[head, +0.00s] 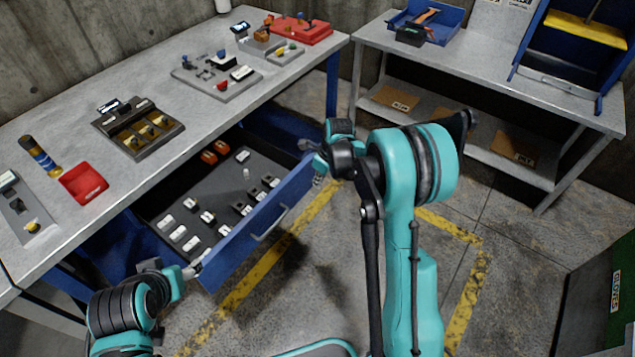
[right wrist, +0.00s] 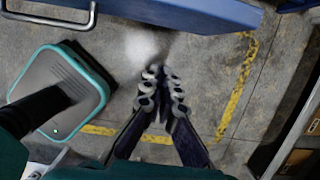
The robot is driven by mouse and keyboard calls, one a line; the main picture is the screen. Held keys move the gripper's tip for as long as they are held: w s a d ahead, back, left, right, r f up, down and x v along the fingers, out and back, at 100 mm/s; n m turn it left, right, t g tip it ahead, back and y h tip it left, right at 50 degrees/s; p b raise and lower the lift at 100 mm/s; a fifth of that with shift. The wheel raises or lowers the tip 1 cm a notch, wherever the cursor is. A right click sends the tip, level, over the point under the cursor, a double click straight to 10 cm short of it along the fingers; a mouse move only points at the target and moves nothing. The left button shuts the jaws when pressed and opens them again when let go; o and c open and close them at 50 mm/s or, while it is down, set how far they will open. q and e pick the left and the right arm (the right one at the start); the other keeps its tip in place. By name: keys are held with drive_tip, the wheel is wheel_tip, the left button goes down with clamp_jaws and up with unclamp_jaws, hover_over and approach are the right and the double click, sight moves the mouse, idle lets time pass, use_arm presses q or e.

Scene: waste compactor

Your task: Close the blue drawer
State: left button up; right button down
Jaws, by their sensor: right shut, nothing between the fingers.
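The blue drawer (head: 262,228) is pulled out from under the grey workbench, with its front panel and metal handle facing the floor area. It holds a dark tray with several small white, black and orange items. In the right wrist view the blue drawer front (right wrist: 195,12) runs along the top edge. My right gripper (head: 316,168) is at the far right end of the drawer front; its shut, empty fingers (right wrist: 161,88) point towards the panel. Contact is unclear. My left gripper (head: 194,268) is by the near left corner of the drawer front; its finger opening is too small to tell.
The workbench top (head: 75,230) carries several fixtures, a red tray (head: 83,184) and tools. A second table (head: 480,85) stands at the back right with a blue rack. A green bin (head: 612,300) is at the lower right.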

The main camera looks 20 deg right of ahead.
sight(305, 185)
drive_tip(key=w+a+f+b, duration=0.1)
drive_tip(key=f, duration=0.1)
drive_tip(key=w+a+f+b, duration=0.1)
drive_tip(key=w+f, duration=0.1)
drive_tip(key=w+a+f+b, duration=0.1)
drive_tip(key=f+b, duration=0.1)
drive_tip(key=f, duration=0.1)
drive_tip(key=shift+w+a, duration=0.2)
drive_tip(key=shift+w, duration=0.15)
drive_tip(key=shift+r, duration=0.1)
drive_tip(key=shift+w, duration=0.15)
